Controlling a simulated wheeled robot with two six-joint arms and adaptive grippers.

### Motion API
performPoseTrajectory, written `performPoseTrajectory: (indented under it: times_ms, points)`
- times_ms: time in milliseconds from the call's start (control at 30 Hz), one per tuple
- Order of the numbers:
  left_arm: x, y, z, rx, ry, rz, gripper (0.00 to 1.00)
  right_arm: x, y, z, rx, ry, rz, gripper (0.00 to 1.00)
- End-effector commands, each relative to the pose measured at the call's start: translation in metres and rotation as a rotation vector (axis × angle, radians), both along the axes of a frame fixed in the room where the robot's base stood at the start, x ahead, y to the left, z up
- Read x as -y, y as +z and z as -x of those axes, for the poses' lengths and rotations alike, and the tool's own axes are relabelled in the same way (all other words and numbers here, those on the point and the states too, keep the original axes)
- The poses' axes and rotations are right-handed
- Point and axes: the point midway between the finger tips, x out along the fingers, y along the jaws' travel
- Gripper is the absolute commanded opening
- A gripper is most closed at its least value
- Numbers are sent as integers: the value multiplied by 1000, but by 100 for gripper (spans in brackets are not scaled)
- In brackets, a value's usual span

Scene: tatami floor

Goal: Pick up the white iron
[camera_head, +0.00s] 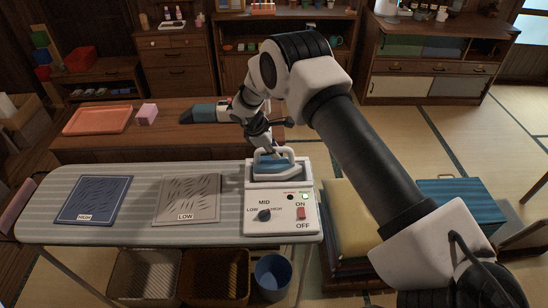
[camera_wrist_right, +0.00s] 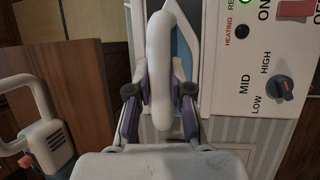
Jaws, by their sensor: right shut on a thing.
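The white iron (camera_head: 277,168), with a blue lower body, sits on the cradle at the top of the control station (camera_head: 283,222), at the right end of the ironing board. My right gripper (camera_head: 264,142) reaches down onto it from above and behind. In the right wrist view, the two fingers of my right gripper (camera_wrist_right: 160,92) stand on either side of the iron's white handle (camera_wrist_right: 160,60), shut on it. The iron appears to rest on the station, though the wrist hides part of its underside. My left gripper is not in view.
The ironing board (camera_head: 142,181) carries a HIGH blue cloth (camera_head: 95,200) and a LOW grey cloth (camera_head: 187,198). Baskets stand below the board.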

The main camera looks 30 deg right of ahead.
Motion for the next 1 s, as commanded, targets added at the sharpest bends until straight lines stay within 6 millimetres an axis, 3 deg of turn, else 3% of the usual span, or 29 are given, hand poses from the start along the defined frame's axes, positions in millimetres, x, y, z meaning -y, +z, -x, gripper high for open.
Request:
performPoseTrajectory:
  times_ms: [467, 767, 1000]
  points:
    - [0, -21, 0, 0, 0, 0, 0, -4, 34, 1, 2, 2, 0, 0]
    - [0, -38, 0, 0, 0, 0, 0, -54, 37, 16, 1, 5, 2, 0]
    - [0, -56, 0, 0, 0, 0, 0, -118, 44, 35, 2, 5, 3, 0]
